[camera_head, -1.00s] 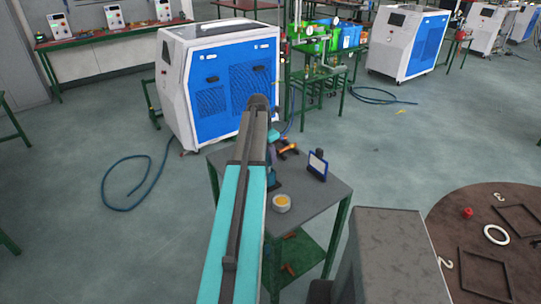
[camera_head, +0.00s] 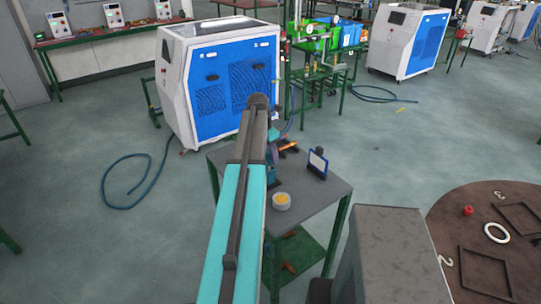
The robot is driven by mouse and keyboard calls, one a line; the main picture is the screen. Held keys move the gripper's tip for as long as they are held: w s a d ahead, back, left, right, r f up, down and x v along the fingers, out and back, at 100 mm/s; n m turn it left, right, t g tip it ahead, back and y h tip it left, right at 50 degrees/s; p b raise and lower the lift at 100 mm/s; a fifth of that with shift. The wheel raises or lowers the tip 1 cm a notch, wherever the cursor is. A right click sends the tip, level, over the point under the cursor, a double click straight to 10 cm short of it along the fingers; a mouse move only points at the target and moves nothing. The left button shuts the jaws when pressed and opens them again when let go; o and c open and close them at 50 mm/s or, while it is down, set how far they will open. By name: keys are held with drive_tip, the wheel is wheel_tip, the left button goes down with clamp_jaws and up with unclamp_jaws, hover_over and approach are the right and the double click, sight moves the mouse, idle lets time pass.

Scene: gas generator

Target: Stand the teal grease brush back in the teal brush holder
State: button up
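My arm reaches forward over a small grey-topped table (camera_head: 320,199) and covers its left part. My gripper is hidden behind the arm's far end, so its fingers do not show. A small teal-blue thing (camera_head: 272,160) shows just right of the arm, partly covered by it. I cannot tell whether it is the grease brush, the brush holder or part of my gripper. No brush can be made out clearly.
On the table are a round tub with yellow contents (camera_head: 281,201), a blue-framed stand (camera_head: 318,162) and an orange-and-dark item (camera_head: 288,147). A blue-and-white machine (camera_head: 220,85) stands behind. A round brown table (camera_head: 490,240) is at right.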

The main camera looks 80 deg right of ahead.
drive_tip(key=b+v, duration=0.4)
drive_tip(key=v, duration=0.9)
drive_tip(key=shift+r, duration=0.3)
drive_tip(key=shift+a, duration=0.1)
idle(0.5)
drive_tip(key=shift+w, duration=0.1)
